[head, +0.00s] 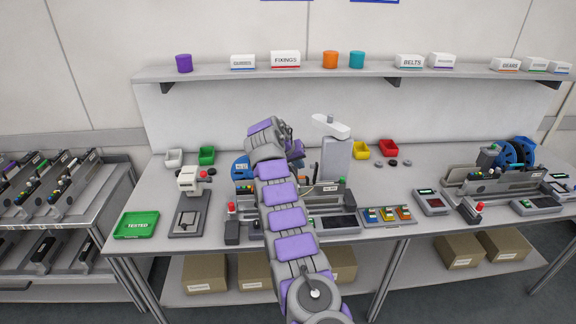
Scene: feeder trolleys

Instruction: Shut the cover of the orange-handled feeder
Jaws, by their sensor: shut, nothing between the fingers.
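A grey feeder unit (330,194) lies on the middle of the workbench, largely hidden behind my arm, with a blue reel (240,167) at its left. I cannot make out an orange handle on it, nor whether its cover is open or shut. My arm reaches up from the bottom of the head view across this feeder. My gripper (296,149) is at the arm's far end, small and partly hidden by the wrist, above the back part of the feeder. It is shut and appears empty. I cannot tell whether it touches anything.
A second feeder (490,181) with blue reels stands at the right of the workbench (140,202). A trolley (84,212) with several feeders is at the left. A light-grey post (335,160) stands right of my gripper. A green tray (137,225) lies front left.

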